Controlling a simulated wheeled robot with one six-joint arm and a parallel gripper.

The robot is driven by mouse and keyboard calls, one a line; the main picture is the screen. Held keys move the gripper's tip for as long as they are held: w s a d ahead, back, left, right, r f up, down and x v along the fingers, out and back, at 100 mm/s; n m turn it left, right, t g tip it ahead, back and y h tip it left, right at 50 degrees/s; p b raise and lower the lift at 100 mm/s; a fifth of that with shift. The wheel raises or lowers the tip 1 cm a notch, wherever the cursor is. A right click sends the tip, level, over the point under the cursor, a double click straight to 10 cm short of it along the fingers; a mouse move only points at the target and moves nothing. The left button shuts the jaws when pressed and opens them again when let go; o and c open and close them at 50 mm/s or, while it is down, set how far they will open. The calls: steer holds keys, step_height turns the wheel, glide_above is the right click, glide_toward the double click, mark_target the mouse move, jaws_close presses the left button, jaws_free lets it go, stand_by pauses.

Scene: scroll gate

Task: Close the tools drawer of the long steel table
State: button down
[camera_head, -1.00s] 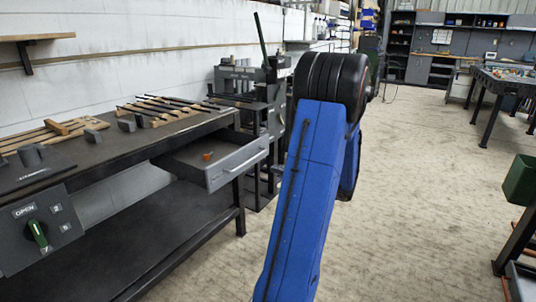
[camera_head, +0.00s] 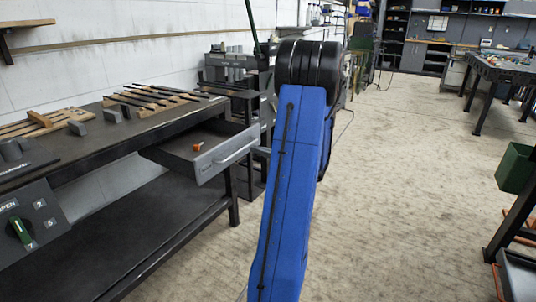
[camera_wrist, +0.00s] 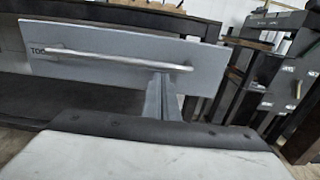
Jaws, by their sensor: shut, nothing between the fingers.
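The tools drawer (camera_head: 222,163) stands open, pulled out from under the long steel table (camera_head: 85,160). Its grey front, with a pale bar handle, faces right. A small orange thing (camera_head: 197,147) lies inside it. In the wrist view the drawer front (camera_wrist: 207,62) spans the upper middle, with a partly readable label at the left of the handle (camera_wrist: 120,58). My gripper (camera_wrist: 160,82) is shut and empty, its fingers pointing at the drawer front near the handle's right end. I cannot tell whether they touch. In the head view my arm hides most of the gripper.
Wooden racks with dark rods (camera_head: 150,100) and grey blocks lie on the tabletop. A panel with a green knob (camera_head: 20,230) is at the near left. Dark machinery (camera_head: 232,75) stands beyond the drawer. A green bin (camera_head: 515,167) is at the right. The floor between is clear.

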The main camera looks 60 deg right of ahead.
mark_target(211, 142)
steer(key=shift+w, duration=1.95)
steer(key=shift+w+a, duration=0.1)
steer(key=w, duration=2.3)
steer(key=shift+a, duration=0.4)
steer(key=shift+w+r, duration=0.15)
steer(key=shift+w, duration=0.05)
steer(key=shift+r, duration=0.1)
